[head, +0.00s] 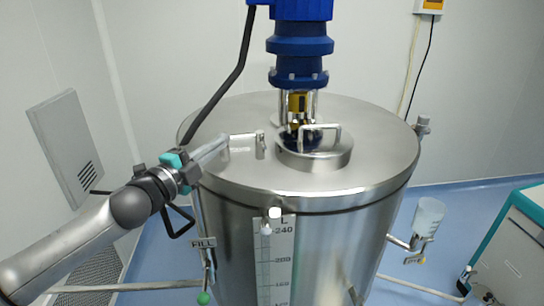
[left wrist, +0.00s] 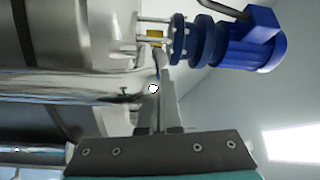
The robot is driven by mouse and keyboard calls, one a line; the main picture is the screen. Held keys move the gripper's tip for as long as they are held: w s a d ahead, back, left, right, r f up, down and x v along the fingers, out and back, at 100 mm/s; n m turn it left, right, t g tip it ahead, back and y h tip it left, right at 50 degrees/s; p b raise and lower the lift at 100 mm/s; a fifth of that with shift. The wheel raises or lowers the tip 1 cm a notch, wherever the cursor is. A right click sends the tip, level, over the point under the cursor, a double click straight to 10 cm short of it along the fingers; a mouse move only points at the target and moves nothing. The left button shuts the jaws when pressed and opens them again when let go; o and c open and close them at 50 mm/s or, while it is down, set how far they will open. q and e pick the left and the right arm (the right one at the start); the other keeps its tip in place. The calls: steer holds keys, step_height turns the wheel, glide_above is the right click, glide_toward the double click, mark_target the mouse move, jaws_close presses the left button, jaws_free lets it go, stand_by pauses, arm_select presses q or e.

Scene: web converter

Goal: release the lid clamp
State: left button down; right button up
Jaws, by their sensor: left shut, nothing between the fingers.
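A large steel tank (head: 330,225) with a round steel lid (head: 375,130) stands in the middle of the head view. A small metal bar with an upright post (head: 260,146) sits on the left part of the lid; it looks like the lid clamp, but I cannot be sure. My left gripper (head: 222,142) reaches in from the left over the lid edge, its fingers together near the left end of that bar. I cannot tell whether they touch it. The left wrist view shows the shut fingers (left wrist: 160,75) and a white round knob (left wrist: 153,89) overlapping them in the picture.
A raised round hatch with a handle (head: 315,158) and a blue motor (head: 302,35) stand on the lid. A level gauge (head: 278,260) runs down the tank front. A cup on a side pipe (head: 428,215) and a cabinet (head: 515,245) are at the right.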

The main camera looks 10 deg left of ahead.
stand_by(0.4)
arm_select(q)
steer(key=b+v, duration=0.2)
steer(key=v, duration=1.3)
stand_by(0.6)
steer(key=shift+s, duration=0.15)
stand_by(0.4)
